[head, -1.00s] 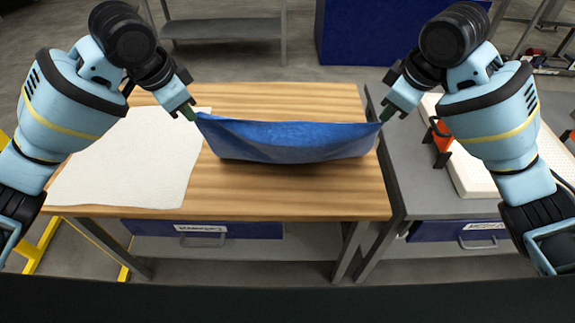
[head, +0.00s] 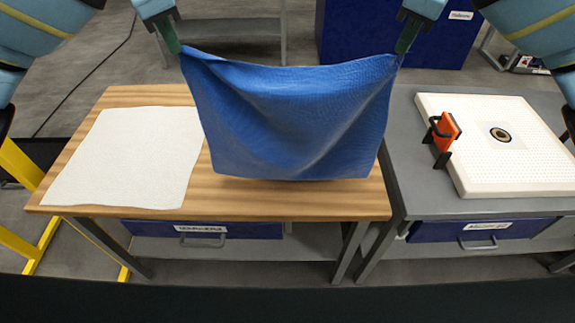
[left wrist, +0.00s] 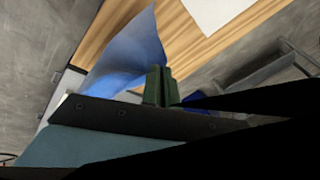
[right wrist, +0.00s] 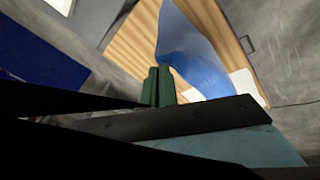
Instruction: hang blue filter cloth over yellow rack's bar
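The blue filter cloth (head: 290,115) hangs spread between my two grippers above the wooden table, its top edge sagging slightly. My left gripper (head: 176,46) is shut on its upper left corner. My right gripper (head: 402,48) is shut on its upper right corner. The cloth also shows in the left wrist view (left wrist: 130,50) beside the green fingers (left wrist: 160,86), and in the right wrist view (right wrist: 190,50) beside the green fingers (right wrist: 158,86). Part of a yellow frame (head: 40,245), perhaps the rack, shows at the lower left in the head view; no bar of it is visible.
A white cloth (head: 130,160) lies flat on the left of the wooden table (head: 330,200). A grey bench (head: 420,185) at right holds a white plate (head: 510,170) with a central hole and an orange clamp (head: 446,130). A blue cabinet (head: 385,30) stands behind.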

